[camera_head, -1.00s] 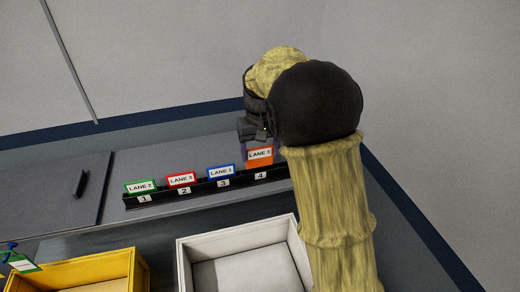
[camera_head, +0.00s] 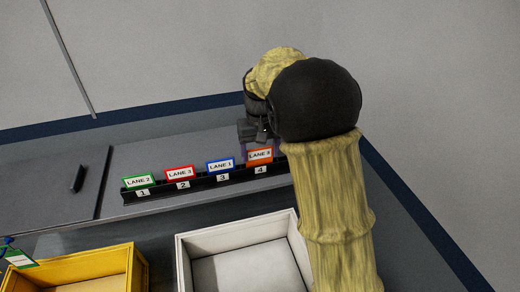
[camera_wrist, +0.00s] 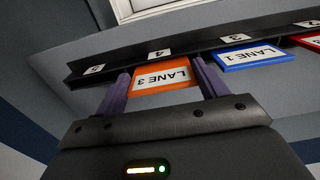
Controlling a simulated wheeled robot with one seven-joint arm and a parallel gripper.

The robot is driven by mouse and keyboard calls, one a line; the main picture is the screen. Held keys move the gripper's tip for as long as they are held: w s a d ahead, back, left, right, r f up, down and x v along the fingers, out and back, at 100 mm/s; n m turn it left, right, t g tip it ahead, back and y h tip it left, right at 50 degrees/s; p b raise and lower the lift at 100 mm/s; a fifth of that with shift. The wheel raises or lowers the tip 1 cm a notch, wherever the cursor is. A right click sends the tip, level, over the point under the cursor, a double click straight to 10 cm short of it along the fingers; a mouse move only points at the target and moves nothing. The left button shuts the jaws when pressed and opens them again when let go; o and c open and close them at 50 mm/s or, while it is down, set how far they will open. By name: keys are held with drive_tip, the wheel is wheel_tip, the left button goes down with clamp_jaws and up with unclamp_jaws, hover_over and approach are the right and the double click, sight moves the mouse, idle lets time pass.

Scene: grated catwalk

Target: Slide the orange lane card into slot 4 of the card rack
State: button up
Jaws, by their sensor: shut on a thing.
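The orange lane card (camera_head: 260,154) stands at slot 4 of the black card rack (camera_head: 205,185), behind the label 4. Its lower edge is down in the rack, about as low as the other cards. In the wrist view, the orange card (camera_wrist: 160,79) lies between the two purple fingers of my gripper (camera_wrist: 162,82), which is shut on its side edges. The label 4 (camera_wrist: 158,54) is in line with it. In the head view, my gripper (camera_head: 257,143) is partly hidden by my wrist.
Green (camera_head: 139,181), red (camera_head: 180,173) and blue (camera_head: 220,166) cards stand in slots 1, 2 and 3. Slot 5 (camera_wrist: 96,69) looks empty. A white bin (camera_head: 185,250) and a yellow bin (camera_head: 135,268) stand in front of the rack.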

drive_tip(key=shift+f+b, duration=0.3)
drive_tip(key=shift+f, duration=0.35)
drive_tip(key=o, duration=1.3)
drive_tip(key=shift+o, duration=0.2)
drive_tip(key=shift+r, duration=0.1)
wheel_tip(320, 180, up, 8)
drive_tip(key=p, duration=0.7)
